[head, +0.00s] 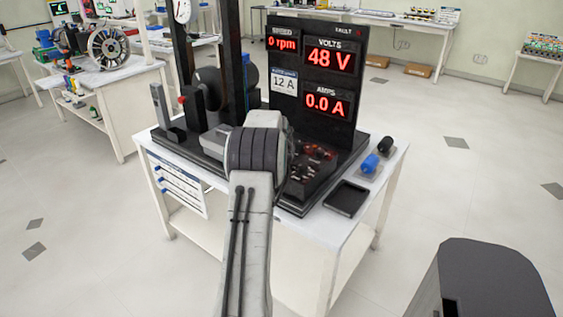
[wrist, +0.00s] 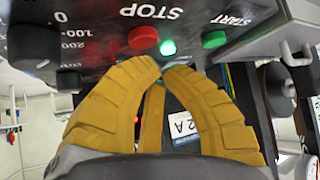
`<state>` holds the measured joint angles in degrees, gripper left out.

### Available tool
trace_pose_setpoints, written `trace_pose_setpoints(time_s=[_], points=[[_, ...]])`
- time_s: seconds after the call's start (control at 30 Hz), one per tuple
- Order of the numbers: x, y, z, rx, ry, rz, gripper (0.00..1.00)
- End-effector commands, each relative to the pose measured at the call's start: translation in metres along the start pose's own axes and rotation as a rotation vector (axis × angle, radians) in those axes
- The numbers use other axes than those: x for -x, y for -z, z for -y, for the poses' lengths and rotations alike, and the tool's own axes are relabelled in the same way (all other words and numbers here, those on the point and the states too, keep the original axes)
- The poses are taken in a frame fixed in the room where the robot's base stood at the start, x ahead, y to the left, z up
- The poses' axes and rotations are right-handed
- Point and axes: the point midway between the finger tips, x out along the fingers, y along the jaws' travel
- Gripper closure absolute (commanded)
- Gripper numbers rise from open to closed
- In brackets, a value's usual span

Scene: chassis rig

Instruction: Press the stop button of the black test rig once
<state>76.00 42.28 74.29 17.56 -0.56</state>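The black test rig (head: 345,128) stands on a white table, its red displays reading 0 rpm, 48 V and 0.0 A. In the wrist view its panel appears upside down, with the red stop button (wrist: 143,38) under the STOP lettering. A lit green lamp (wrist: 168,47) and the green start button (wrist: 214,39) sit to its right. My gripper (wrist: 162,68) has yellow fingers with the tips together and nothing visibly held. The tips appear just below the red button and lamp in the picture; contact cannot be told. In the head view my arm hides the gripper and panel buttons.
A black knob (wrist: 34,45) with a numbered scale is left of the stop button, with a smaller black knob (wrist: 69,80) below. Open floor surrounds the table.

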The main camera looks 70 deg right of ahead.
Motion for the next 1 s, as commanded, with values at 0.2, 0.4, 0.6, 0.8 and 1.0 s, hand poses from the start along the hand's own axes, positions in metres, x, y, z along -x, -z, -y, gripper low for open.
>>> trace_pose_setpoints(time_s=[0.2,0.4,0.6,0.8,1.0], points=[[0.0001,0.0,0.0,0.0,0.0,0.0,1.0],[0.0,-0.0001,0.0,0.0,0.0,0.0,1.0],[-0.0001,-0.0002,0.0,0.0,0.0,0.0,1.0],[-0.0001,-0.0002,0.0,0.0,0.0,0.0,1.0],[-0.0001,-0.0002,0.0,0.0,0.0,0.0,1.0]])
